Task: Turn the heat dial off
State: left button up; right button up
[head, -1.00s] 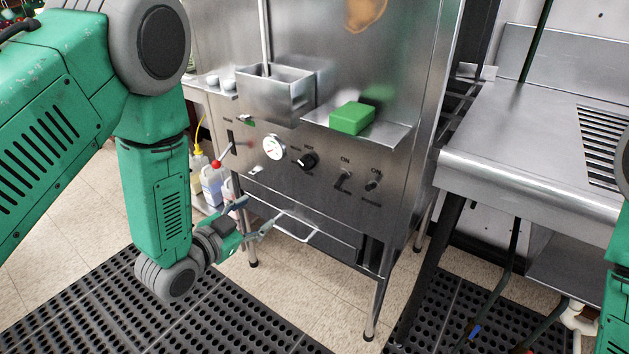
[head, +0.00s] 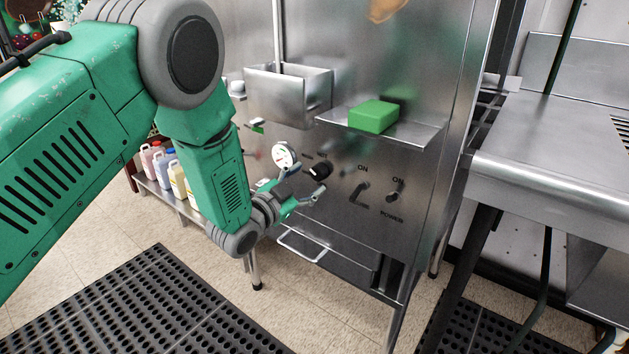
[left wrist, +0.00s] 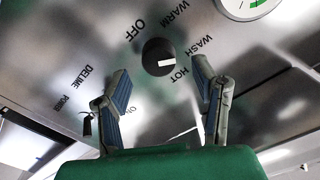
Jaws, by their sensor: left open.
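The heat dial (head: 320,170) is a round black knob on the steel front panel, right of a white gauge. In the left wrist view the dial (left wrist: 157,52) shows a white mark pointing to the right of that picture, toward the HOT and WASH side and away from the OFF label. My left gripper (head: 306,183) is open just below and left of the dial in the head view. In the left wrist view its two fingers (left wrist: 160,82) stand apart on either side below the dial, with nothing between them. I cannot tell whether either finger touches it. My right gripper is out of view.
Two switches (head: 360,192) (head: 395,194) sit right of the dial. A shelf with a green block (head: 373,116) and a steel bin (head: 287,95) project above. A wire handle (head: 301,246) is below. A steel counter (head: 545,150) stands at right.

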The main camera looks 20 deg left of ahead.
aim_at(318, 175)
pick_arm(q)
jog(key=shift+x, duration=1.05)
jog(key=shift+w+d, duration=0.1)
jog(key=shift+w, duration=0.1)
jog(key=shift+w+d, duration=0.1)
jog(key=shift+d, duration=0.3)
jog(key=shift+a, duration=0.2)
jog(key=c, duration=1.1)
